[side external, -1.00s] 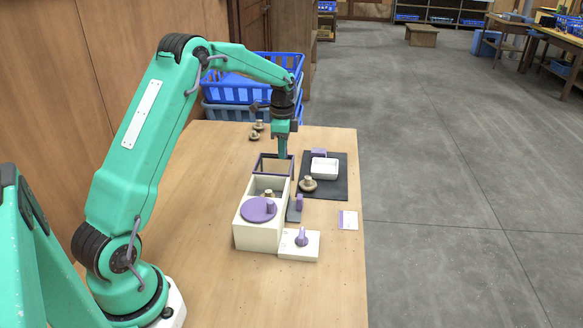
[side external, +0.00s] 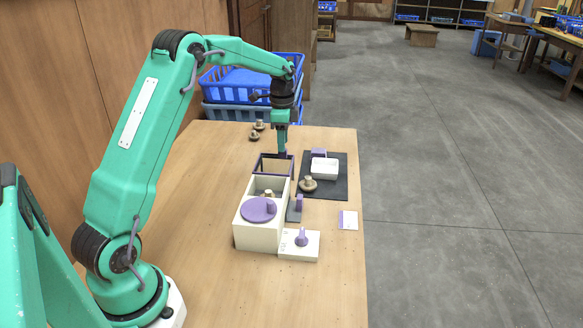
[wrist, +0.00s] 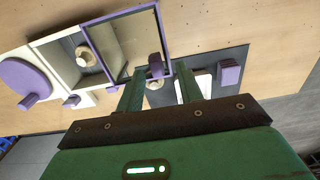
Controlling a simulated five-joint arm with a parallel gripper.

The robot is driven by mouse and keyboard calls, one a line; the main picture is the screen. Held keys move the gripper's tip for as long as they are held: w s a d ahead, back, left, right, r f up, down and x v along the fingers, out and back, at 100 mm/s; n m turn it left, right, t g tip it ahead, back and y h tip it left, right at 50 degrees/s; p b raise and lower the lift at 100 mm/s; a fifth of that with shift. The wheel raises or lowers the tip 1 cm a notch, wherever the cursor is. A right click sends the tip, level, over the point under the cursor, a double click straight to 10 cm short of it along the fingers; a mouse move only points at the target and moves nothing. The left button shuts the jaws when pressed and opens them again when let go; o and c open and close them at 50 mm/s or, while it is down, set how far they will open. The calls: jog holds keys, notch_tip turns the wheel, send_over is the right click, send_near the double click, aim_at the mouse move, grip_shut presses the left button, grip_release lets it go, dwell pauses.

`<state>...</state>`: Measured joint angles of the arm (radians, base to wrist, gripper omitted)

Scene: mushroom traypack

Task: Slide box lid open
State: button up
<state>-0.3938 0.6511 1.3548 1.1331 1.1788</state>
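My gripper (side external: 282,149) is above that edge. In the wrist view its two fingers (wrist: 161,70) are apart, with the handle appearing near the left fingertip. Contact with the handle cannot be told.
Right of the box, a dark mat (side external: 339,184) bears a white tray (side external: 325,170), a purple block (side external: 318,152) and a mushroom (side external: 308,185). A white block with a purple knob (side external: 301,238) stands nearer. A card (side external: 348,220) lies right. Mushrooms (side external: 257,127) stand behind. The table's left side is clear.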

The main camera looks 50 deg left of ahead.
jog(key=shift+r, duration=2.5)
jog(key=shift+s+d+r, duration=0.15)
jog(key=shift+d+r, duration=0.1)
jog(key=shift+r, duration=0.1)
jog(key=s+d+r+n+t, duration=0.3)
jog(key=s+d+r+n, duration=0.1)
jog(key=s+d+r, duration=0.75)
jog(key=s+d+f+n+t, duration=0.1)
jog(key=s+d, duration=0.3)
jog(key=s, duration=0.4)
jog(key=s+d+f+n+t, duration=0.1)
jog(key=s+d+f+n, duration=0.2)
jog(key=s, duration=0.5)
jog(key=shift+s+d+f+n+t, duration=0.3)
jog(key=shift+d+f+n, duration=0.15)
jog(key=shift+d, duration=0.6)
